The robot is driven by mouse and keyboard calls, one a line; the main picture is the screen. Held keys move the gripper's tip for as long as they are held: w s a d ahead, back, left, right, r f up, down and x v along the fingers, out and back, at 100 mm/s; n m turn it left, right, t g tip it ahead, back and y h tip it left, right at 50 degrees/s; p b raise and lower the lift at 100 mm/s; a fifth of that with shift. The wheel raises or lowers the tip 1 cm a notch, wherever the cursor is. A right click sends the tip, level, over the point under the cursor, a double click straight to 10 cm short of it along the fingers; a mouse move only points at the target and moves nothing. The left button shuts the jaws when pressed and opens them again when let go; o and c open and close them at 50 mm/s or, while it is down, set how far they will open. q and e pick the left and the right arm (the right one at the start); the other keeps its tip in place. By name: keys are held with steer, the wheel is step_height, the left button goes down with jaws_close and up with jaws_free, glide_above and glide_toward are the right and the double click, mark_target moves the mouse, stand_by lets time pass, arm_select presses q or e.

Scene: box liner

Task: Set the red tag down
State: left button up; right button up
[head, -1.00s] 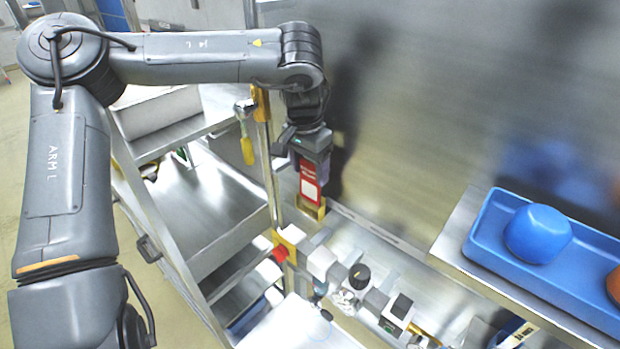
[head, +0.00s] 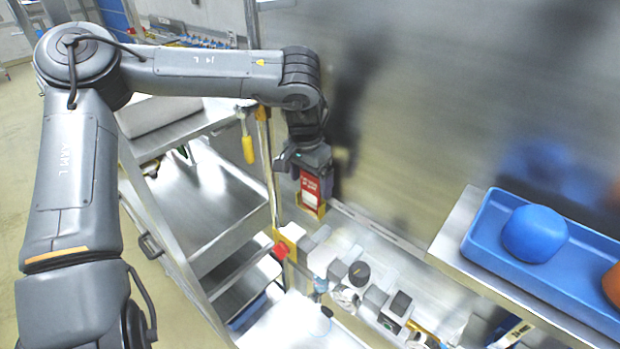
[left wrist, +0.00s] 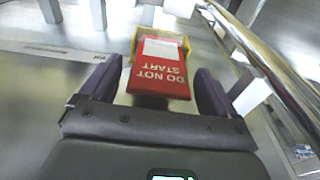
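The red tag (head: 311,187) with a white panel stands in a small yellow holder (head: 313,210) by the metal wall. In the left wrist view, the tag (left wrist: 160,75) reads "DO NOT START", and the yellow holder (left wrist: 185,43) shows around its far end. My left gripper (left wrist: 158,90) is open. Its two dark fingers stand to either side of the tag's near end, with a gap on each side. In the head view, my left gripper (head: 304,166) is directly above the tag. My right gripper is not in view.
A metal shelf cart (head: 215,195) stands left of the holder. A yellow-handled tool (head: 248,143) hangs at its post. Several switches and knobs (head: 358,273) line the ledge below. A blue tray (head: 480,237) with a blue rounded object (head: 535,233) is at right.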

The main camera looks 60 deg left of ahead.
arm_select(q)
steer(key=shift+r, duration=0.1)
steer(key=shift+r+p, duration=0.25)
steer(key=shift+p, duration=0.05)
steer(key=shift+r+b, duration=0.2)
steer(key=shift+b, duration=0.1)
step_height(320, 180, up, 11)
steer(key=s+b, duration=0.1)
steer(key=b, duration=0.1)
steer(key=shift+s+d, duration=0.2)
steer(key=shift+d, duration=0.05)
steer(key=shift+r, duration=0.15)
